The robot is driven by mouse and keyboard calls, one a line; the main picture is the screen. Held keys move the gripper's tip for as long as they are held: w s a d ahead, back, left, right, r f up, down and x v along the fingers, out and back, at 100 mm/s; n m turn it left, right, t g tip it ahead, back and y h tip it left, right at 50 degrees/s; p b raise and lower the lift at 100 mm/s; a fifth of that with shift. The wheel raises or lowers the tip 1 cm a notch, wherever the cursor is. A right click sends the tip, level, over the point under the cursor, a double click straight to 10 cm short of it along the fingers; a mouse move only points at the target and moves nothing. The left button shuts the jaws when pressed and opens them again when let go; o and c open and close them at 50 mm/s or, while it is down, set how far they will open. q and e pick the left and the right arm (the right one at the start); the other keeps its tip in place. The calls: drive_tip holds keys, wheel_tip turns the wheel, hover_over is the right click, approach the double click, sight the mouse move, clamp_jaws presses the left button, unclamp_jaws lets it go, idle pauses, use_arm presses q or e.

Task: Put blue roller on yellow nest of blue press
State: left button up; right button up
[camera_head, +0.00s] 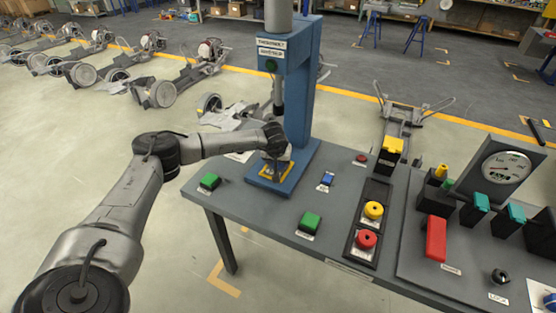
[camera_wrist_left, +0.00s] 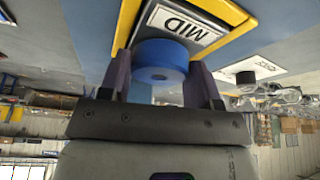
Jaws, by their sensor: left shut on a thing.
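My left gripper (camera_head: 276,162) is low over the yellow nest (camera_head: 267,178) on the base of the blue press (camera_head: 300,90). In the left wrist view the gripper (camera_wrist_left: 162,78) is shut on the blue roller (camera_wrist_left: 161,62), one finger on each side. The roller is right at the yellow-edged nest (camera_wrist_left: 125,22), beside its white MID label (camera_wrist_left: 183,24). I cannot tell whether the roller touches the nest. In the head view the roller is hidden by my gripper. My right gripper is not in view.
A gauge (camera_head: 505,168) stands at the right. The press ram (camera_head: 278,95) hangs above the nest.

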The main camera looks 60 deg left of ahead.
use_arm(q)
drive_tip(key=shift+f, duration=0.15)
drive_tip(key=o, duration=1.1)
drive_tip(key=shift+p+v, duration=1.6)
drive_tip(key=shift+v, duration=5.35)
